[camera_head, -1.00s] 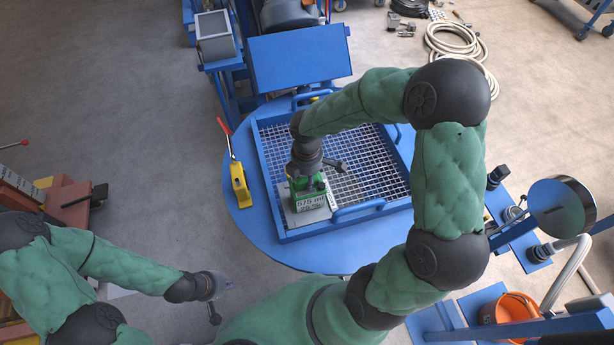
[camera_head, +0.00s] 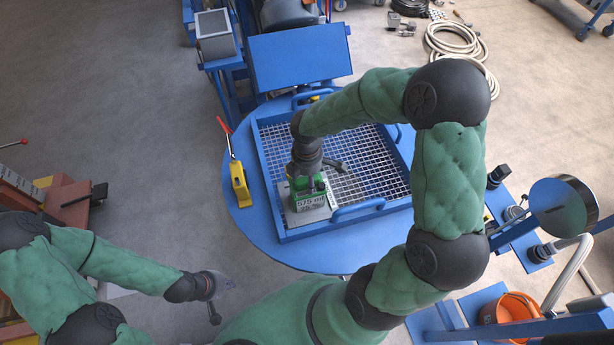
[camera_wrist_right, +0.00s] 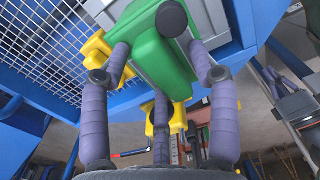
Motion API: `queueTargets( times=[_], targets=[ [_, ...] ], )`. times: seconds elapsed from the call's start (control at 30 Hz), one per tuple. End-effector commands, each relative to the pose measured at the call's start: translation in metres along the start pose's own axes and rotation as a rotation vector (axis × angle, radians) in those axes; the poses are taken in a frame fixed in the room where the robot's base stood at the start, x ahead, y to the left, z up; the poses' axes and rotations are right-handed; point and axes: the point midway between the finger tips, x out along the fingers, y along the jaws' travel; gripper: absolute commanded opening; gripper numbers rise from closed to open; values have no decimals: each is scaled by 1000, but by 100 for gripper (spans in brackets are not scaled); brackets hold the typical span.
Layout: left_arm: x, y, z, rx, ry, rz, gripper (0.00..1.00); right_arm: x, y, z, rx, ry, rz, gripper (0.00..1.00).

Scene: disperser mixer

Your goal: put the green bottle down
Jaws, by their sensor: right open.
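The green bottle (camera_head: 300,186) is in the blue-framed tray (camera_head: 279,218), at the near left corner, by a grey plate (camera_head: 318,214) and a "575 ml" label. My right gripper (camera_head: 308,172) is directly above it, pointing down, and hides much of it. In the right wrist view the green bottle (camera_wrist_right: 158,62) lies between the spread fingers of my right gripper (camera_wrist_right: 160,75). The fingers are open around it; contact with each finger is unclear. The bottle's underside is hidden. My left gripper (camera_head: 221,293) hangs empty left of the round table, its finger opening unclear.
The tray has a wire mesh (camera_head: 365,170) and blue handles, and stands on a round blue table (camera_head: 262,232). A yellow clamp with a red lever (camera_head: 240,185) is on the table's left. A blue machine (camera_head: 299,58) stands behind. An orange bucket (camera_head: 515,305) is at lower right.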

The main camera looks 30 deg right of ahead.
Motion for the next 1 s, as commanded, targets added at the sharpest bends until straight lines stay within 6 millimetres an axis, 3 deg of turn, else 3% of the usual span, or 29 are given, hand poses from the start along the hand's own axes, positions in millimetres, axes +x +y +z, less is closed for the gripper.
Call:
queueTargets(
  times=[0.17, 0.6, 0.8, 1.0],
  targets=[
    [-8, 3, 0, 0, 0, 0, 0, -23, 1, 0, 1, 0, 5, 61],
    [-27, 10, 1, 0, 0, 0, 0, -104, 1, 0, 0, 1, 5, 61],
    [-30, 11, 1, 0, 0, 0, 0, -120, 0, 0, 0, 0, 1, 61],
    [-30, 11, 1, 0, 0, 0, 0, -122, 0, 0, 0, 0, 0, 61]
  ],
)
